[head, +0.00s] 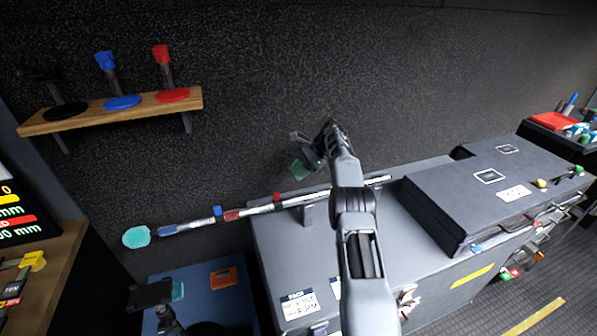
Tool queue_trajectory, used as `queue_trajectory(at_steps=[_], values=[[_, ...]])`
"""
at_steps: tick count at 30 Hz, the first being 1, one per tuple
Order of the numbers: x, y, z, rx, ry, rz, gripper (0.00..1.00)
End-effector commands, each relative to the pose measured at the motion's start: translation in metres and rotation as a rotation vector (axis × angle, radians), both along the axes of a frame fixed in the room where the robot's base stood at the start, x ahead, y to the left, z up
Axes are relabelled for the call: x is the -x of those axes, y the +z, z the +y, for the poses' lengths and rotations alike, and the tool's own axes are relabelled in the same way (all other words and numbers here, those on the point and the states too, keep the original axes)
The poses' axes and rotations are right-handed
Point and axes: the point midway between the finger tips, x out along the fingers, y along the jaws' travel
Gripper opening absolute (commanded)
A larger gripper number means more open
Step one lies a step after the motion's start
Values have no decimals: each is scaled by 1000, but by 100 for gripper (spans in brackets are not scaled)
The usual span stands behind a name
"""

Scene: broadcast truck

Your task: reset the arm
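My arm (354,208) reaches up and away from the bottom of the head view, over the grey case top. My gripper (301,158) is at its far end, bent to the left in front of the dark wall. A small green piece (301,170) shows at the gripper's tip; I cannot tell whether it is held or part of the gripper. The finger gap is too small and dark to read.
A long pole (190,226) with a teal end lies below my gripper, sticking out left past the grey case (280,255). A wooden shelf (118,116) with black, blue and red stands is upper left. A closed dark case (480,190) sits right. A blue surface (215,295) is lower left.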

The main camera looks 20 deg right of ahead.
Motion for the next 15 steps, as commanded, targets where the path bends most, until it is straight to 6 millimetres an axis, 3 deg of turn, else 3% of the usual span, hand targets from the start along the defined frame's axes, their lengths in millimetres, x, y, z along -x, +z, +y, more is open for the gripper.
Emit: queue_trajectory(at_steps=[15], values=[[-4, -2, -1, 9, 45, -73, 34]])
